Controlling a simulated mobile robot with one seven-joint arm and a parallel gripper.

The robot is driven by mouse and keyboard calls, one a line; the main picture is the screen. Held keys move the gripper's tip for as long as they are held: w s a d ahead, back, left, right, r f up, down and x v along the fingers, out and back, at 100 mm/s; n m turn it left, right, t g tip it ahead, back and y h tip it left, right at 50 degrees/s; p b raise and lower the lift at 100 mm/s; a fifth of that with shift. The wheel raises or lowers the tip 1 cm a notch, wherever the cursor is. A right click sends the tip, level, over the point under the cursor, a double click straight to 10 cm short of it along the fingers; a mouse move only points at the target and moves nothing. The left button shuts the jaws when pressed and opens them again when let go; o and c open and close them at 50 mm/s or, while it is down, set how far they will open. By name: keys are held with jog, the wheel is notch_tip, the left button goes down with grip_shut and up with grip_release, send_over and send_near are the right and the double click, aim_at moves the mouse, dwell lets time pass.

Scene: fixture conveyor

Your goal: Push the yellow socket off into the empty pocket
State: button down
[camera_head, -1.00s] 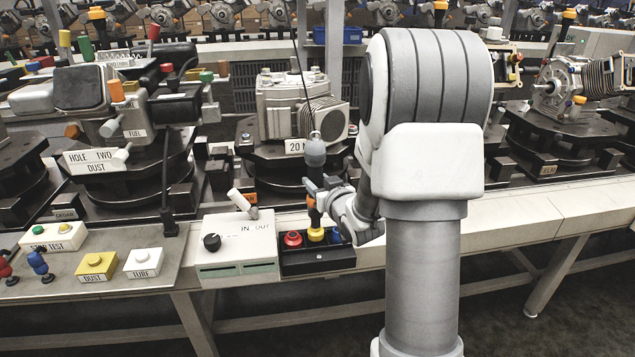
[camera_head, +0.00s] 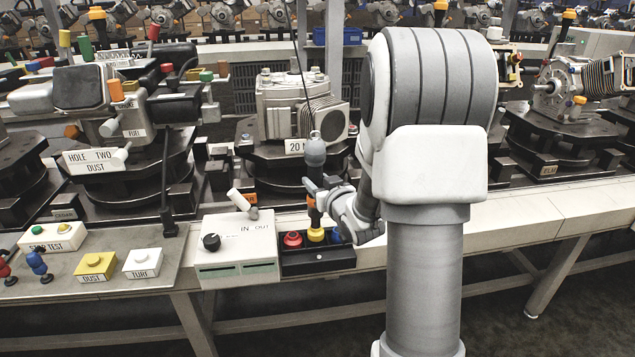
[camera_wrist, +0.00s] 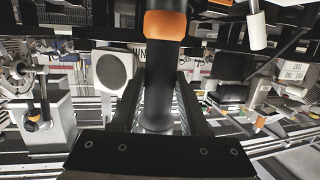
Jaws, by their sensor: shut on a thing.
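The yellow socket (camera_head: 316,234) is at the lower end of a hanging tool (camera_head: 315,153), over the black tray (camera_head: 318,264). The tool has a grey top, a dark body and an orange band. My gripper (camera_head: 315,190) is shut on the tool's body, which stands about upright. In the wrist view the dark tool (camera_wrist: 161,85) with its orange band runs between my fingers. A red socket (camera_head: 293,239) is left of the yellow one, and a blue socket (camera_head: 335,236) is to its right, partly hidden by my wrist. I cannot make out the empty pocket or whether the yellow socket touches its bottom.
A white box (camera_head: 238,245) with a black knob and lever stands directly left of the tray. Yellow and white button boxes (camera_head: 97,266) are further left. A motor on a round fixture (camera_head: 300,105) stands behind the tool. A cable rises from the tool. The bench edge right of my arm is clear.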

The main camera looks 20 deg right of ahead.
jog(key=shift+s+f+b, duration=0.1)
jog(key=shift+f+b, duration=1.15)
jog(key=shift+f, duration=0.1)
dwell(0.5)
